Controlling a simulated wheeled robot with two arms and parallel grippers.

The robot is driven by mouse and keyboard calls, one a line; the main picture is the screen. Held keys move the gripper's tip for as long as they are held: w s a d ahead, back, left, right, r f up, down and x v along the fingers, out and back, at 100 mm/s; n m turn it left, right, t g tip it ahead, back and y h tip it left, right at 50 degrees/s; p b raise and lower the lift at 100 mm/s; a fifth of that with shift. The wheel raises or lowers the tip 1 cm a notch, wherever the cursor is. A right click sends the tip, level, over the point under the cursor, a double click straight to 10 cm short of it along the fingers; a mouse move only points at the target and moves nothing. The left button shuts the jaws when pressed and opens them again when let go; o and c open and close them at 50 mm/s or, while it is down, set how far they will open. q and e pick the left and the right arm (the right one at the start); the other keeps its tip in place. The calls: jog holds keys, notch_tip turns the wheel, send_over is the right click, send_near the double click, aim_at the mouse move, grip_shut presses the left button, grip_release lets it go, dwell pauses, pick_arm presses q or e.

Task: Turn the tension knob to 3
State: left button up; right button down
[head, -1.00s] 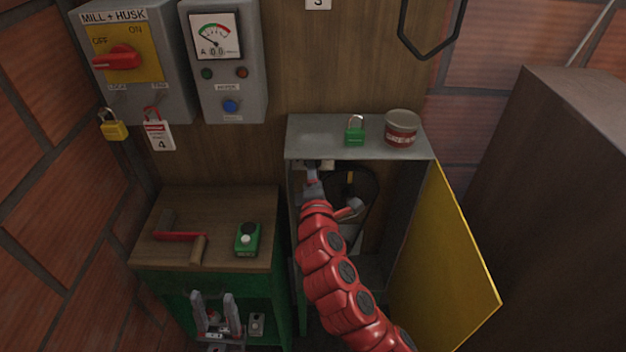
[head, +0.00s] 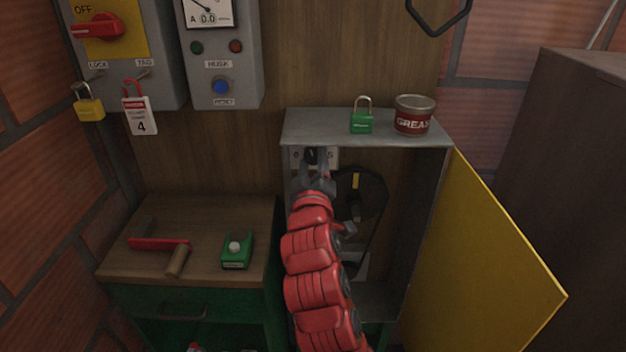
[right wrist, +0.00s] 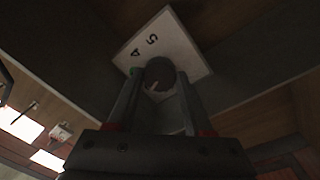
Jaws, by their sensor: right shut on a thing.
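The tension knob (right wrist: 159,73) is a dark round knob on a pale dial plate (right wrist: 182,40) with the numbers 4 and 5 showing in the right wrist view. The rest of its scale is hidden or too dark to read. In the head view the plate (head: 329,157) is at the upper left inside the open cabinet, with the knob (head: 311,155) in front of it. My right gripper (head: 312,166) is shut on the knob, with a finger on either side of it. The knob's pointer setting cannot be read. My left gripper does not show clearly.
The cabinet (head: 300,128) carries a green padlock (head: 361,123) and a grease tin (head: 413,117) on top. Its yellow door (head: 490,260) stands open on the right. Behind my right arm is a dark belt wheel (head: 372,193). A wooden bench (head: 205,212) stands at left.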

jog(key=m+b, duration=0.5)
jog(key=b, duration=0.1)
jog(key=shift+f+m+h, duration=0.3)
jog(key=shift+m, duration=0.1)
jog(key=shift+r+m+b, duration=0.2)
jog(key=shift+m+b, duration=0.9)
jog(key=shift+b, duration=0.05)
jog(key=shift+r+m, duration=0.1)
jog(key=shift+m, duration=0.2)
jog(key=shift+c, duration=1.5)
grip_release()
